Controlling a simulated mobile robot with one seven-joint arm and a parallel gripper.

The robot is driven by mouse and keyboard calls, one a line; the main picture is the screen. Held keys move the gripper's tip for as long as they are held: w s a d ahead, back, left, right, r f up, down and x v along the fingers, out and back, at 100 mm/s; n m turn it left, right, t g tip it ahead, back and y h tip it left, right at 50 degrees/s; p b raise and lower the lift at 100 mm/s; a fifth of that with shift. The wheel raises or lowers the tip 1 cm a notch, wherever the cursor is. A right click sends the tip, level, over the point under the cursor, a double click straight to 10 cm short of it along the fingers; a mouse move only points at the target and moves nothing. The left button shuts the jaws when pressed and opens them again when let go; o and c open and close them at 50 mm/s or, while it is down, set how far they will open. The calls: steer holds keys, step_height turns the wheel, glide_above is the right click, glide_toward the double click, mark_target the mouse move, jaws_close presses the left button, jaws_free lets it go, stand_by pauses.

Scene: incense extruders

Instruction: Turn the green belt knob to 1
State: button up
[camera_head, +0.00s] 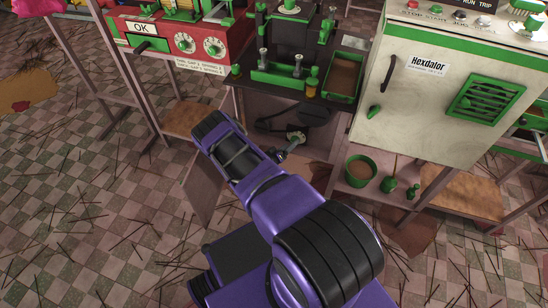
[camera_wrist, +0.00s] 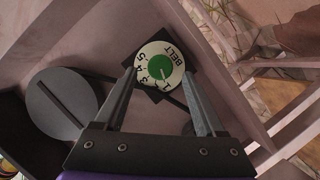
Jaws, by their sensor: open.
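The belt knob (camera_wrist: 159,67) is a green disc on a pale round dial marked BELT, with numbers around its edge. A thin pale mark on the green points down in the wrist view, near the 1 end of the numbers; the exact setting is too small to read. The dial also shows in the head view (camera_head: 296,137), low under the dark bench top. My gripper (camera_wrist: 160,78) is open, with one finger on each side of the dial in the wrist view. I cannot tell whether the fingers touch it. In the head view my gripper (camera_head: 286,152) is close to the dial.
A grey pulley wheel (camera_wrist: 60,104) with a dark belt lies left of the dial. Pale frame walls and legs surround it closely. Sticks litter the checkered floor.

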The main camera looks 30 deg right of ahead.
steer(key=p+v, duration=0.1)
steer(key=v, duration=1.3)
steer(key=shift+r, duration=0.15)
steer(key=shift+w+r, duration=0.1)
steer(key=shift+w, duration=0.05)
